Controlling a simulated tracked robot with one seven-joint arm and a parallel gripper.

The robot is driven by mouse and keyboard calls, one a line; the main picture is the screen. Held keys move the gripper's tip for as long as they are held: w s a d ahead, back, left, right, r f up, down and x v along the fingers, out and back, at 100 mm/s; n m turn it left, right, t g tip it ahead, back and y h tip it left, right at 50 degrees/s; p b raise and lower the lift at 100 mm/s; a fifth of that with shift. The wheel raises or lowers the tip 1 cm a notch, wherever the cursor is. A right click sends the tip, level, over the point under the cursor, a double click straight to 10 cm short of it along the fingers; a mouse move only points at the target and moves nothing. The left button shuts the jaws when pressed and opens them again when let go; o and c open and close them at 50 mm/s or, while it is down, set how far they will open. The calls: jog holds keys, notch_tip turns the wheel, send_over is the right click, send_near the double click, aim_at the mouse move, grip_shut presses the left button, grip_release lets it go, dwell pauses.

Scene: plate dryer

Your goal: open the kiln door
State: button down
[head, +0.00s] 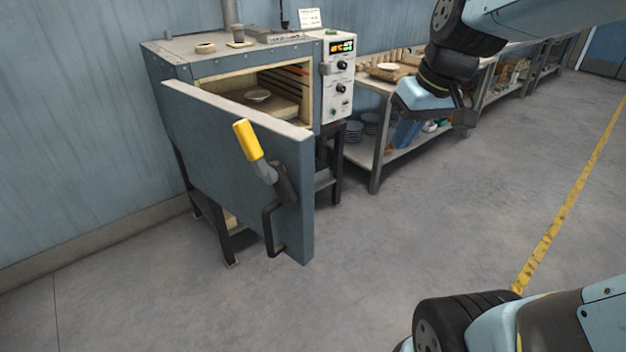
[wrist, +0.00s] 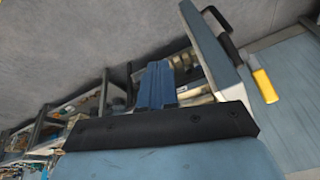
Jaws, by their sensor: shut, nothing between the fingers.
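The kiln (head: 225,65) is a blue-grey box on dark legs against the left wall. Its door (head: 215,135) stands swung out from the left side, so the pale chamber shows. The door carries a lever with a yellow grip (head: 248,140) and a black pull handle (head: 268,230) near its free edge. The door (wrist: 205,45) and yellow grip (wrist: 264,86) also show in the wrist view. My gripper (head: 405,138) is right of the door, apart from it, with fingers pointing down. The wrist view shows its blue fingers (wrist: 157,85) shut and empty.
A control panel (head: 339,80) is on the kiln's right. A metal shelf bench (head: 377,130) with bowls and plates runs along the wall behind my gripper. A shallow dish (head: 257,95) sits inside the chamber. The grey floor (head: 400,240) right of the door is clear.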

jog(key=w+a+f+n+g+y, duration=0.2)
jog(key=w+a+f+n+y, duration=0.15)
jog(key=w+f, duration=0.55)
jog(key=w+a+f+n+g+y, duration=0.2)
jog(key=w+f+n, duration=0.2)
jog(key=w+f, duration=0.45)
jog(key=s+a+f, duration=0.1)
jog(key=a+f, duration=0.5)
jog(key=a, duration=0.2)
jog(key=shift+s+a+f, duration=0.2)
jog(key=shift+s+f, duration=0.1)
jog(key=shift+f, duration=0.1)
jog(key=shift+m, duration=0.25)
